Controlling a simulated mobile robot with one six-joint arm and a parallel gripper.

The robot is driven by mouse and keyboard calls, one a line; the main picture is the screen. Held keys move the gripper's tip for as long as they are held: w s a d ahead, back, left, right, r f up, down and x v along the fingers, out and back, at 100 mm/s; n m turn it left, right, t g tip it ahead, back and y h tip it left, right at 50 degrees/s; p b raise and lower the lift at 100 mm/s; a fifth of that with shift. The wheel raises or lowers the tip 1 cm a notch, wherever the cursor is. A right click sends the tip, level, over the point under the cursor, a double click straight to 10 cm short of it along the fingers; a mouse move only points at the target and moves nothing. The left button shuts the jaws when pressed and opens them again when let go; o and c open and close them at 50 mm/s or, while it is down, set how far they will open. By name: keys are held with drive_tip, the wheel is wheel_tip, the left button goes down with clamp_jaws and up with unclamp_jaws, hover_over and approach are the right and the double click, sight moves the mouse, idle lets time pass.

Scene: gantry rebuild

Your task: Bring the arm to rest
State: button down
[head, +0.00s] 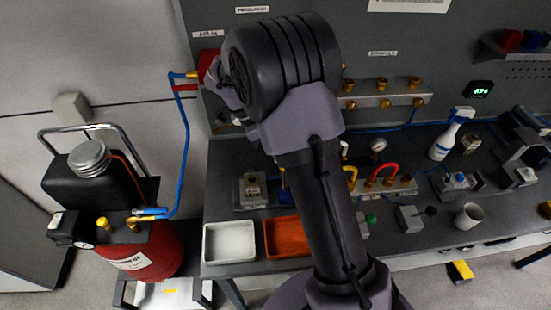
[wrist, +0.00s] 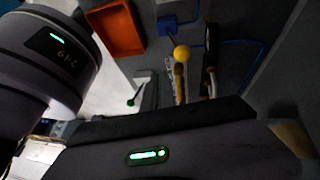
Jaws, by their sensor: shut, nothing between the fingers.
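My arm (head: 318,200) rises in front of the bench in the head view and bends at a thick dark joint, with its wrist end (head: 224,92) folded to the left. The fingers cannot be made out there. In the wrist view the dark body of my gripper (wrist: 160,135), with a green light, fills the lower edge. It is shut and holds nothing. A rounded arm link of mine (wrist: 42,60) with a green light fills the left side of that view.
A red tank (head: 150,255) with a blue hose stands left. The bench holds a white tray (head: 229,241), an orange tray (head: 287,236), brass fittings with hoses (head: 384,178), a spray bottle (head: 443,140) and a mug (head: 468,216). A grey panel (head: 400,55) stands close behind the arm.

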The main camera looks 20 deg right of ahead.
drive_tip(key=w+p+v, duration=0.1)
drive_tip(key=p+v, duration=0.1)
drive_tip(key=v, duration=0.7)
drive_tip(key=s+a+f+n+t+y+b, duration=0.2)
drive_tip(key=s+n+b, duration=0.3)
drive_tip(key=s, duration=0.3)
drive_tip(key=s+a+f+n+t+y+b, duration=0.2)
drive_tip(key=s+a+n+t+b, duration=0.1)
drive_tip(key=s+n+b, duration=0.3)
drive_tip(key=s+a+f+n+t+y+b, duration=0.2)
drive_tip(key=s+a+n+t+b, duration=0.1)
drive_tip(key=s+b, duration=0.4)
drive_tip(key=s+n+t, duration=0.1)
drive_tip(key=s+n, duration=0.1)
drive_tip(key=s, duration=0.1)
drive_tip(key=shift+s+a+f+n, duration=0.3)
drive_tip(key=shift+a+f, duration=0.05)
drive_tip(key=shift+f, duration=0.05)
idle(1.7)
